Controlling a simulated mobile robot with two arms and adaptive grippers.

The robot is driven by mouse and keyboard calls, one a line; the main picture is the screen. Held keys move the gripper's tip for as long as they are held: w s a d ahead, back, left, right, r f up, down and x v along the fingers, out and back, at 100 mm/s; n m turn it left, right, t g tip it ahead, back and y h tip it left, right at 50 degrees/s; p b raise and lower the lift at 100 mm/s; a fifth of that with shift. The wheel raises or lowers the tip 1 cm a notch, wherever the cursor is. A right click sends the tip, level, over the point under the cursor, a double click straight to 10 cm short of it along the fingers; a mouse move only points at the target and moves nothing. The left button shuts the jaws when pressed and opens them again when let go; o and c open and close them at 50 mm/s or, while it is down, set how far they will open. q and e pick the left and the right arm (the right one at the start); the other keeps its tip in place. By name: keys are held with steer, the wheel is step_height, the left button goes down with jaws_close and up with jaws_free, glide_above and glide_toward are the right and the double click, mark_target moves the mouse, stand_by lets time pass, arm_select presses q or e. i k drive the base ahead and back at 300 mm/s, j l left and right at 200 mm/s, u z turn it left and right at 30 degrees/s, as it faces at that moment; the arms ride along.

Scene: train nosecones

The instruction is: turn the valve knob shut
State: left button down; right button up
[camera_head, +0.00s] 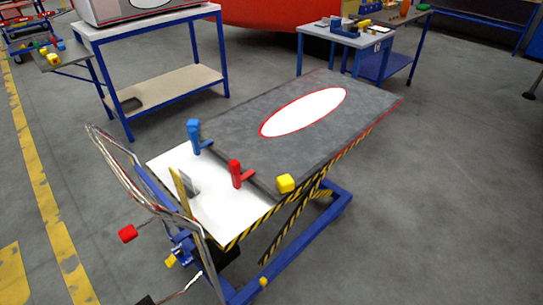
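A lift table (180,160) stands in front of me with a dark grey panel top and a white near part. A blue upright valve-like piece (194,137) with a short side lever stands on its left edge. A red upright piece (235,174) with a side lever stands near the middle. A yellow block-like knob (286,184) sits at the right edge. A thin dark bar runs between them. I cannot tell which piece is the valve knob, nor whether it is open or shut. Neither of my grippers is in view.
The cart's curved metal push handle (128,180) rises at the near left, with a red knob (128,233) beside it. A blue-framed workbench (155,25) stands behind left. Another table (345,38) with small parts stands behind right. Grey floor is clear to the right.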

mark_target(180, 252)
steer(key=u, duration=1)
